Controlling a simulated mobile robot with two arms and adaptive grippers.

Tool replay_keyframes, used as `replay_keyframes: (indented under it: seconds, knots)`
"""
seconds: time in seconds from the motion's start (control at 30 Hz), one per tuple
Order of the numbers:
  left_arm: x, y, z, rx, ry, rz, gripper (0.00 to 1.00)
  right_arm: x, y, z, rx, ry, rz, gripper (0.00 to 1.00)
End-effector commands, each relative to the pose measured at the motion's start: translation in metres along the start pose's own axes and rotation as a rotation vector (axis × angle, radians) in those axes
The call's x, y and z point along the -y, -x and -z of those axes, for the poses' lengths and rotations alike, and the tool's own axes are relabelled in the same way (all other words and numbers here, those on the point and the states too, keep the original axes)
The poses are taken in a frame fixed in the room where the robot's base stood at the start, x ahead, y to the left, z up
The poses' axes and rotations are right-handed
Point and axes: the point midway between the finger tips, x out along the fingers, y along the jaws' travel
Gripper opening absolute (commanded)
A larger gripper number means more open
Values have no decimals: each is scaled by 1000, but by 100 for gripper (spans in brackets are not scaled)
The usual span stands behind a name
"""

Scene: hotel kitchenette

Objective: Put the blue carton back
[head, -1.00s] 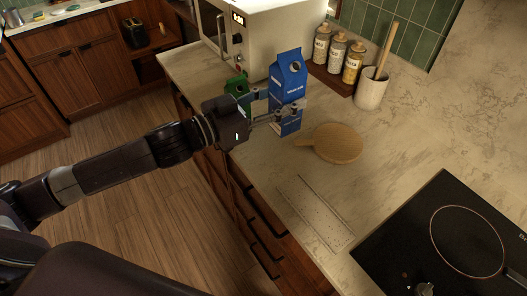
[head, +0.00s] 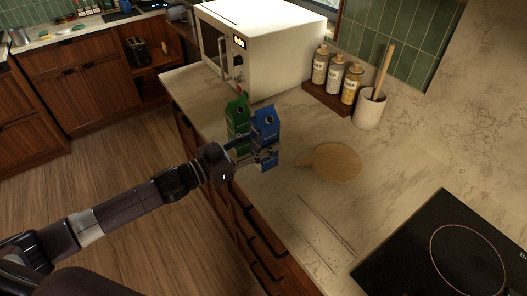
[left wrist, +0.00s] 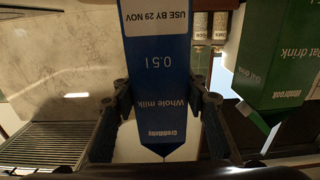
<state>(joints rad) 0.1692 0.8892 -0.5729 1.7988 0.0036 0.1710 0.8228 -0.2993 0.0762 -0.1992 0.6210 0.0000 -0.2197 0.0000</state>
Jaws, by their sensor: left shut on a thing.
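The blue milk carton (head: 266,126) is upright at the counter's front edge area in the head view. In the left wrist view the blue carton (left wrist: 160,45) appears upside down between the two fingers (left wrist: 163,98). A green carton (head: 237,118) stands just left of the blue one and partly behind it; it also shows in the left wrist view (left wrist: 280,55). My right gripper is not in view.
A white microwave (head: 265,50) stands behind the cartons. A round wooden board (head: 337,162) lies to their right. Seasoning jars (head: 336,74) and a utensil crock (head: 369,108) stand farther back. A black hob (head: 440,250) is at lower right. The counter between is mostly clear.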

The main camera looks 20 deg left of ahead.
Motion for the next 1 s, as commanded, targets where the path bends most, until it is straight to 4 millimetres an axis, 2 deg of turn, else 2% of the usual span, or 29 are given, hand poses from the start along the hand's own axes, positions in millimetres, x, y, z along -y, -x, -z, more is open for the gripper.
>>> replay_keyframes:
  seconds: [0.17, 0.3, 0.4, 0.77, 0.8, 0.93, 1.0]
  knots:
    - [0, 0, -14, -2, 1, 0, 4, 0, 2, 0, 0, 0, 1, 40]
    - [1, -1, -35, 0, 2, 2, 4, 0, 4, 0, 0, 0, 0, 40]
    - [0, -1, -44, -2, 0, 0, 4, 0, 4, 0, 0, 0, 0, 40]
    - [0, -1, -49, -2, -1, -1, 4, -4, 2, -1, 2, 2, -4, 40]
    - [0, 0, -50, 0, -1, 0, 42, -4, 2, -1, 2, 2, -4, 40]
    - [0, 0, -49, 0, -1, 0, 56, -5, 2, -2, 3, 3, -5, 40]
    - [0, 0, -49, 0, -1, 0, 58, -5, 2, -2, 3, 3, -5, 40]
